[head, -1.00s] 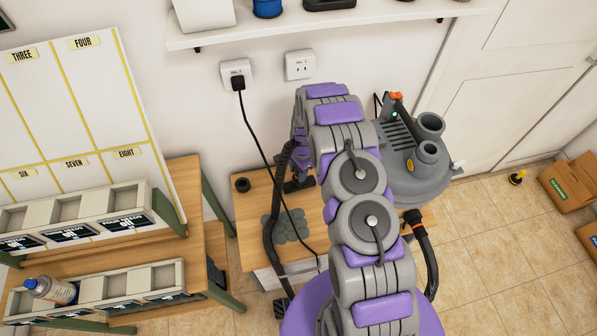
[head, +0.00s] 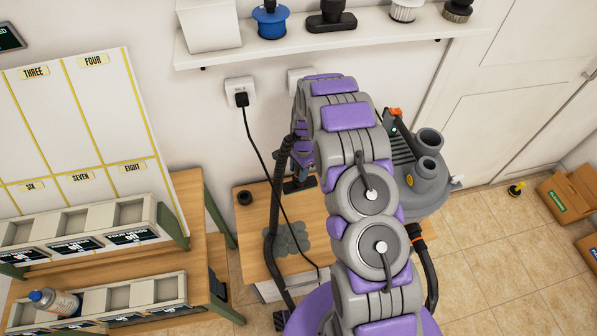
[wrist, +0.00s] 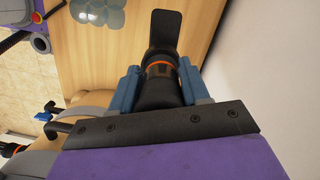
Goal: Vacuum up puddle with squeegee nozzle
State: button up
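The puddle (head: 291,240) is a grey, blotchy patch on the wooden table. It also shows at the top of the wrist view (wrist: 98,12). My gripper (head: 300,172) is over the table's back part, near the wall, partly hidden by my arm. In the wrist view its blue fingers (wrist: 157,88) are closed on both sides of a black nozzle with an orange ring (wrist: 160,68). The nozzle's flat black head (wrist: 165,32) points away, beside the puddle and apart from it in the picture. The grey vacuum (head: 425,185) stands right of my arm.
A black hose (head: 270,215) runs along the table's left part. A power cord (head: 262,165) crosses the table from a wall socket (head: 240,92). A wall shelf (head: 350,45) holds several attachments. A wooden rack (head: 200,260) stands at left; open tiled floor (head: 480,260) lies at right.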

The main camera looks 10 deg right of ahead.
jog(key=c, duration=0.7)
jog(key=shift+r+p, duration=0.95)
jog(key=shift+r, duration=1.1)
